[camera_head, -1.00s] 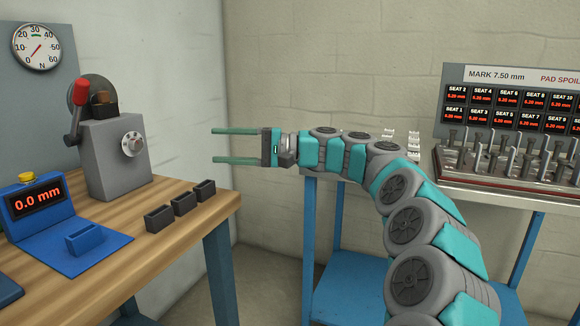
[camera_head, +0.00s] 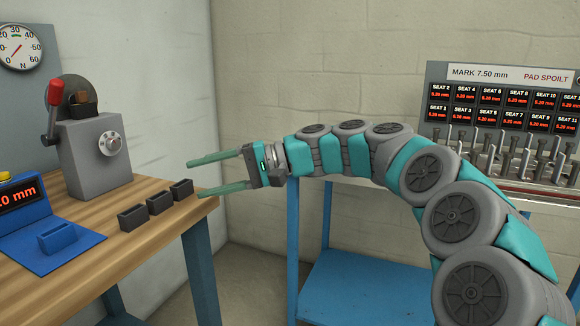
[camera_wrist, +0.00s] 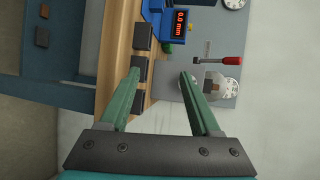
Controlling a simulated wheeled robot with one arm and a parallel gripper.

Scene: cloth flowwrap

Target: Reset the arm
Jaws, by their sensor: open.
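My gripper (camera_head: 194,177) is open and empty in the head view, held in the air just past the right edge of the wooden bench. Its two green fingers are apart and point left toward the bench. In the wrist view my gripper (camera_wrist: 162,76) shows both fingers spread with nothing between them. My arm bends from the lower right up and across to the left.
The wooden bench (camera_head: 88,275) bears a grey machine with a red lever (camera_head: 92,158), a blue gauge (camera_head: 58,250) and three small dark boxes (camera_head: 159,201). A blue-legged stand (camera_head: 350,285) and a seat rack (camera_head: 505,75) are at right.

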